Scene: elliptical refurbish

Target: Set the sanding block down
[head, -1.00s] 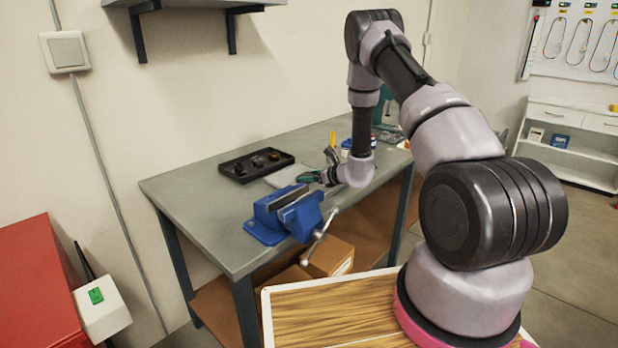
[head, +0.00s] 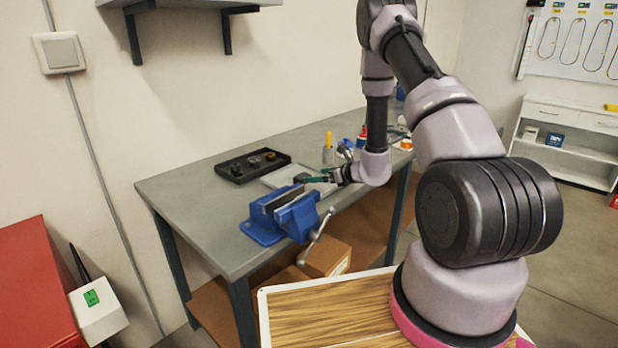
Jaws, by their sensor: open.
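My gripper (head: 325,177) is low over the workbench, just behind the blue vise, with its jaws open. A small dark block (head: 303,178), which looks like the sanding block, is at the tips of the fingers, over the pale flat board (head: 280,177). It is too small to tell whether the fingers still touch it or whether it lies flat on the board. Green parts show by the fingers.
The blue vise (head: 285,215) stands at the bench's front edge. A black tray (head: 252,165) with small dark parts lies left of the board. A cup with a yellow-handled tool (head: 328,150) and bottles stand behind. The grey bench (head: 200,205) is clear at left.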

